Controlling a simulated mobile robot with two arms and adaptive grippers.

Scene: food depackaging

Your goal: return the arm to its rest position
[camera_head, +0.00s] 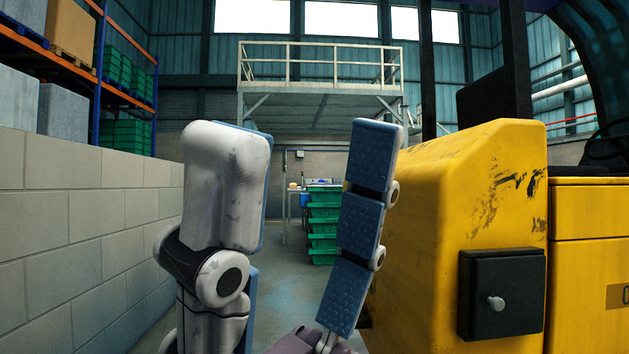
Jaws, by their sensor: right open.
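My right gripper (302,135) fills the middle of the head view, very close to the camera. Its fingers point upward, one with a pale scuffed shell and one showing blue textured pads. The fingers stand well apart and the gap holds nothing. The gripper is open. Its base runs off the bottom edge of the picture. My left gripper is not in view.
A yellow forklift-like vehicle (455,200) stands close on the right. A grey block wall (85,215) runs along the left, with shelving behind it. Stacked green crates (323,226) and a table stand farther back, below a raised platform (320,88). Floor shows between.

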